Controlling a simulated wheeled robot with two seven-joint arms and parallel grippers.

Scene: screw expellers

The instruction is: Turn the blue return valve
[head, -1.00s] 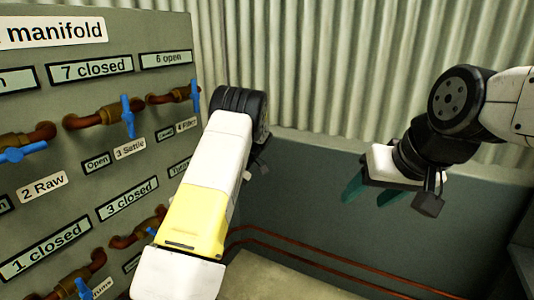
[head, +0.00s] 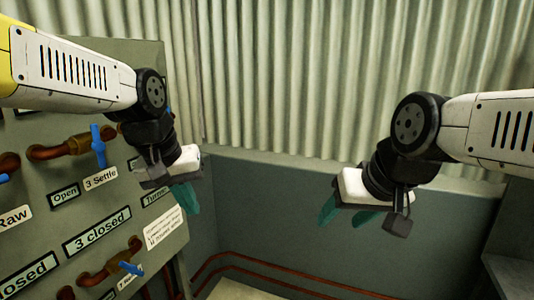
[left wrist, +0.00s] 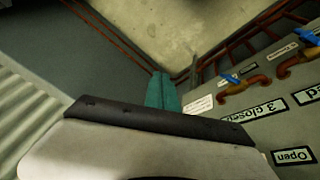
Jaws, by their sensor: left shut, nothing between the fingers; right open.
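Brass valves with blue handles sit on a grey-green manifold panel (head: 90,205) at the left of the head view. One blue handle (head: 98,146) stands upright above the "3 Settle" label. Another blue handle (head: 127,268) lies nearly level below "3 closed"; two blue handles (left wrist: 231,79) (left wrist: 307,37) show in the left wrist view. No label reading "return" is legible. My left gripper (head: 187,196) is shut and empty, in front of the panel's right edge, apart from the handles; its teal fingers (left wrist: 161,92) are together. My right gripper (head: 347,212) is open and empty, well right of the panel.
My left arm covers the panel's upper part. A white notice (head: 166,228) is at the panel's right edge. Copper pipes (head: 290,279) run low along the dark wall (head: 270,210). Corrugated metal stands behind. The space between my grippers is free.

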